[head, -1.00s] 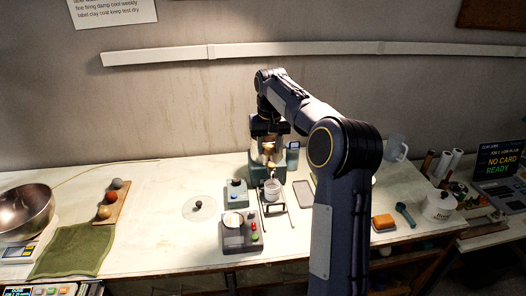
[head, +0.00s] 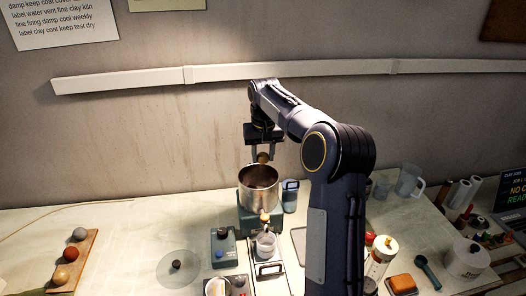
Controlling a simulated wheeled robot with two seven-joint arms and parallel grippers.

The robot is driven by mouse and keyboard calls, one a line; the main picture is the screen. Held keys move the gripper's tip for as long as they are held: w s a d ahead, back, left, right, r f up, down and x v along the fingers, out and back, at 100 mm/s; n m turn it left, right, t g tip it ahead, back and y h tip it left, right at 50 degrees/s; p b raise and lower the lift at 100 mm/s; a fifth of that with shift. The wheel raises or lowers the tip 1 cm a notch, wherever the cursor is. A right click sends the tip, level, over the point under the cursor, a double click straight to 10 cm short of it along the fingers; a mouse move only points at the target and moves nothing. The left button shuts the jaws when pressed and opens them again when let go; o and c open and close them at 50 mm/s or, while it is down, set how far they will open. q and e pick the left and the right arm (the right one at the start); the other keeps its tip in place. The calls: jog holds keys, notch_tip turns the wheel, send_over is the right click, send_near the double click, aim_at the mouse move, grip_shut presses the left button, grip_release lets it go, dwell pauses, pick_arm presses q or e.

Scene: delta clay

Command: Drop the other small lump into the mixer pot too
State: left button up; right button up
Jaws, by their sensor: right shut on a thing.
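My right gripper (head: 262,154) points down from its arm, shut on a small tan lump (head: 263,157). It holds the lump just above the open mouth of the mixer pot (head: 258,188). The pot is a shiny metal bowl standing upright on a teal mixer base (head: 246,220). How much is inside the pot is hard to tell. A small dark lump (head: 176,264) sits on a clear round disc left of the mixer. My left gripper is not in view.
A wooden board (head: 62,277) at the left bears grey, red and tan balls. A blue-grey container (head: 290,196) stands close right of the pot.

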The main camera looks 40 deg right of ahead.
jog(key=shift+s+a+f, duration=0.1)
jog(key=shift+f, duration=2.3)
jog(key=o, duration=1.1)
jog(key=shift+c, duration=0.2)
notch_tip(320, 180, up, 8)
jog(key=b, duration=0.1)
jog(key=shift+s+a, duration=0.3)
jog(key=shift+s, duration=0.05)
jog(key=shift+f, duration=0.1)
